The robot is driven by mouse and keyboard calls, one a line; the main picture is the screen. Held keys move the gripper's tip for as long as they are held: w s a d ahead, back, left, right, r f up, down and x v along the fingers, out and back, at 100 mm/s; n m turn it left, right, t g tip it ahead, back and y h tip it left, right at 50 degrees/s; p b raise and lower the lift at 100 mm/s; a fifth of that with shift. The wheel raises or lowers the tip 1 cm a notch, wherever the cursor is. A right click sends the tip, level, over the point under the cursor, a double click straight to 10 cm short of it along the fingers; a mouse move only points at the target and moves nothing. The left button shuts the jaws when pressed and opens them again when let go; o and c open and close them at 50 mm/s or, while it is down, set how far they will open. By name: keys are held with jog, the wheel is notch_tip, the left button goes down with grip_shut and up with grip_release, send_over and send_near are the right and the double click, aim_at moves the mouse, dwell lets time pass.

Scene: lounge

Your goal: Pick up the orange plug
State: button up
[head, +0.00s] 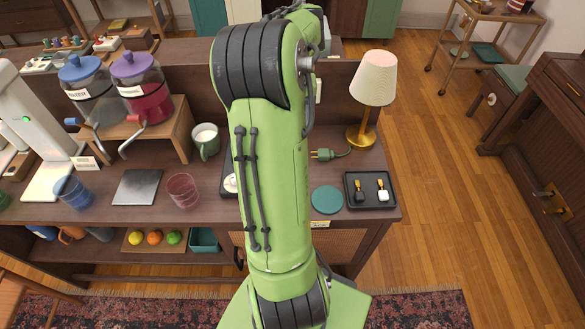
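I cannot make out an orange plug. A green plug (322,154) with a short green cord lies on the sideboard by the base of the lamp (373,85). A black tray (348,203) near the right end of the sideboard holds two small items, a dark one (359,196) and a white one (383,196), each with a yellow-orange part; I cannot tell what they are. My green arm stands across the middle of the view and hides part of the sideboard. My gripper is not in view.

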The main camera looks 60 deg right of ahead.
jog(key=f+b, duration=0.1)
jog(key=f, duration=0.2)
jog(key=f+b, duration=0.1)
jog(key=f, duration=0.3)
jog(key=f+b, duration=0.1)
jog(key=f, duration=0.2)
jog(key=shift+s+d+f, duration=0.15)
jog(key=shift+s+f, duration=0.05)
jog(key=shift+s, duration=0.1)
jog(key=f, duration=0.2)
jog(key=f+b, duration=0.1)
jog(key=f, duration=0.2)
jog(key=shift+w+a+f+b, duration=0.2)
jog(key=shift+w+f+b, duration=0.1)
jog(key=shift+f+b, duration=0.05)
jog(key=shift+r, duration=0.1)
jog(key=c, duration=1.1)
